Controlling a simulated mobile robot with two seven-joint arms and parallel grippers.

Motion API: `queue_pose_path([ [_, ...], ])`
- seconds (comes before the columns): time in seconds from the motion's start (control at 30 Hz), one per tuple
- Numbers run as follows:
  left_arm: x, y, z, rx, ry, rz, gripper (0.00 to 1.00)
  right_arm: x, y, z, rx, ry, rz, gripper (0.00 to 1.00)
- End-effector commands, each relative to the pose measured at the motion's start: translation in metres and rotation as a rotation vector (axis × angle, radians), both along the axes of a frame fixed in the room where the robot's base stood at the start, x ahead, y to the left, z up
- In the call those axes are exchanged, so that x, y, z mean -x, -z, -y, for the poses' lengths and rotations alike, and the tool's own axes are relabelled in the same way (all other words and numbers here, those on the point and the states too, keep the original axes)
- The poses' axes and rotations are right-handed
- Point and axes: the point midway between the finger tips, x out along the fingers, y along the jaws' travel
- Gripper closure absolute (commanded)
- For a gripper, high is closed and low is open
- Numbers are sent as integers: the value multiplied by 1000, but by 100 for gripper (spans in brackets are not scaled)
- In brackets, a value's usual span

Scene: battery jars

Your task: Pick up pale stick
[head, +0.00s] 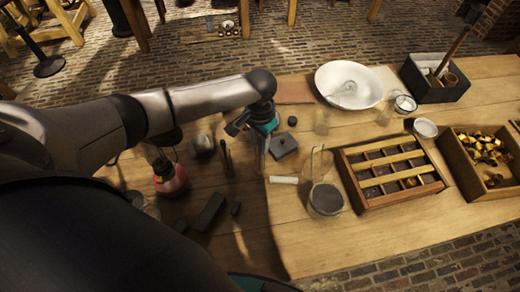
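The pale stick (284,180) is a short, whitish piece lying flat on the wooden table, left of a glass jar (325,199) with dark contents. My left gripper (260,168) comes in from the left and points down just above and left of the stick in the head view. Its fingers are small and seen nearly edge on, so I cannot tell their opening, and the stick appears apart from them. My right gripper is not in view.
A dark block with a knob (283,145) sits close by the gripper. A divided wooden tray (391,172), a box of brass pieces (485,160) and a white bowl (348,85) stand to the right. A red flask (169,178) and dark blocks (209,212) lie left.

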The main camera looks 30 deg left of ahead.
Motion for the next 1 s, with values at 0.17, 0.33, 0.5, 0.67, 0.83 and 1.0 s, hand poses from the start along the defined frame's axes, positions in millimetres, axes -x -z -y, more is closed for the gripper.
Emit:
queue_pose_path([
  [0.17,0,0,0,0,0,0,89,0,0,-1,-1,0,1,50],
  [0.33,0,0,0,0,0,0,100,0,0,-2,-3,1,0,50],
  [0.5,0,0,0,0,0,0,100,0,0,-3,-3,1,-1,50],
  [0.67,0,0,0,0,0,0,100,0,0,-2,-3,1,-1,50],
  [0.83,0,-1,0,0,0,0,100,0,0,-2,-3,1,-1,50],
  [1.0,-1,-9,0,1,1,2,100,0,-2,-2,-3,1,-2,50],
])
